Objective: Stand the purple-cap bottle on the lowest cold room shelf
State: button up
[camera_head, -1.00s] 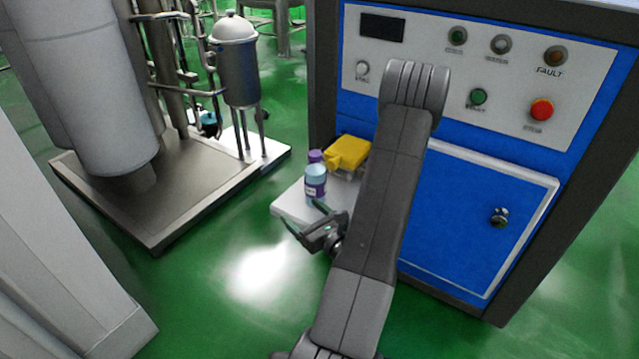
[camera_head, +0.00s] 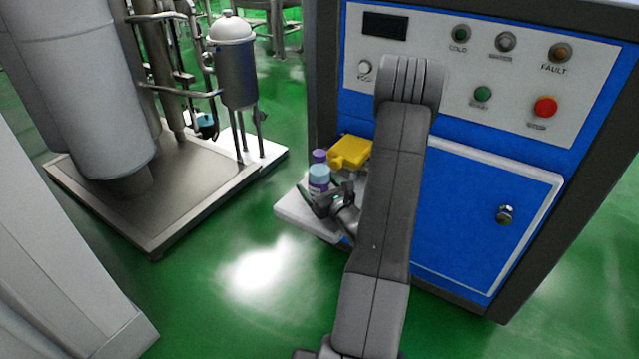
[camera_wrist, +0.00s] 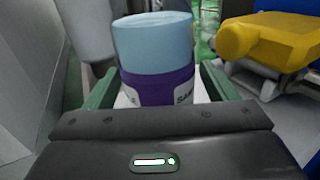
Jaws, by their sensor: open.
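A purple-cap bottle (camera_head: 319,155) stands on a white shelf at the left side of the blue machine. Only its cap and a little below show; a light-blue-capped bottle (camera_head: 319,174) with a purple label stands in front of it. My gripper (camera_head: 322,192) is open at the light-blue-capped bottle. In the wrist view the green fingers (camera_wrist: 157,82) lie on either side of that bottle (camera_wrist: 157,50), with small gaps showing. The purple-cap bottle is hidden in the wrist view. I cannot make out a cold room shelf.
A yellow object (camera_head: 350,152) lies on the white shelf (camera_head: 300,214), right of the bottles; it also shows in the wrist view (camera_wrist: 265,40). The blue machine (camera_head: 470,210) stands close to my arm. A steel tank skid (camera_head: 165,210) stands at left, with open green floor between.

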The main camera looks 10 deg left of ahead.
jog(key=shift+w+a, duration=0.4)
jog(key=c, duration=1.4)
jog(key=shift+c, duration=0.2)
jog(key=shift+r, duration=0.15)
